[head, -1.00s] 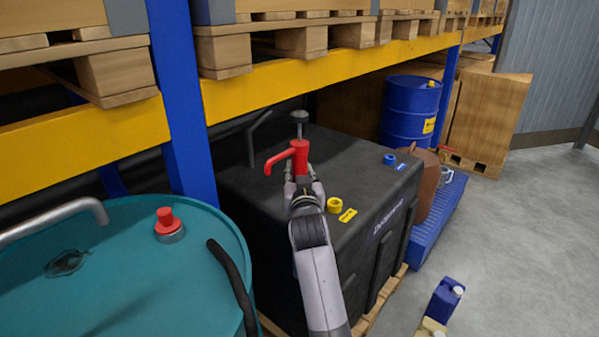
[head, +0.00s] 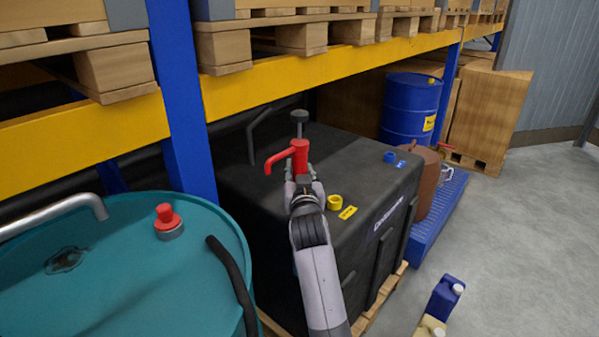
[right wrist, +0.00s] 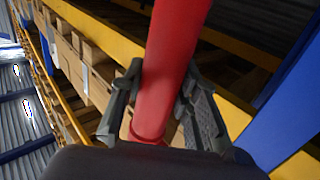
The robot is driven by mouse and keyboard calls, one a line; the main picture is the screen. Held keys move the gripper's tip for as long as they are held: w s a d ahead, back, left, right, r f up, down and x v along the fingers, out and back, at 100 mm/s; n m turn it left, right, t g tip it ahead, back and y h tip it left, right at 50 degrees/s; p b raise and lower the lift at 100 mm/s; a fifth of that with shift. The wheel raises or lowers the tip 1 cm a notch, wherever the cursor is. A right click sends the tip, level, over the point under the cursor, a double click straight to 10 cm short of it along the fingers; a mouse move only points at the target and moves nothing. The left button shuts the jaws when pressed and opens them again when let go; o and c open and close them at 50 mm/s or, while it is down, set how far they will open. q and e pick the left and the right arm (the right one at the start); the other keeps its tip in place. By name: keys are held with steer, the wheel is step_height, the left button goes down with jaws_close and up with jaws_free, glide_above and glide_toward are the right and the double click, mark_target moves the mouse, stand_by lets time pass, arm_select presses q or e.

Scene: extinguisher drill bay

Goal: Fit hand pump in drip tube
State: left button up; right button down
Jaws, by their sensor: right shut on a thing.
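The hand pump (head: 300,158) is red, with a curved spout pointing left and a grey handle on top. It is upright in front of the black tank's top. My right gripper (head: 302,180) is shut around its red body, which also shows between the fingers in the right wrist view (right wrist: 168,75). The pump's lower end is hidden behind my gripper and arm. Two short collars are on the tank, a yellow one (head: 334,202) beside a yellow label and a blue one (head: 389,157) beside a blue label. I cannot tell which is the drip tube. My left gripper is not in view.
The black tank (head: 370,268) stands on a pallet under a yellow rack beam (head: 290,78). A teal drum (head: 120,270) with a red-capped fitting is at the left, near a blue post (head: 184,120). Canisters (head: 443,297) stand on the floor. Open floor lies at the right.

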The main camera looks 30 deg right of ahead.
steer(key=shift+f+b, duration=2.2)
steer(key=shift+f, duration=1.45)
stand_by(2.7)
steer(key=shift+a+f, duration=0.15)
steer(key=shift+f, duration=0.5)
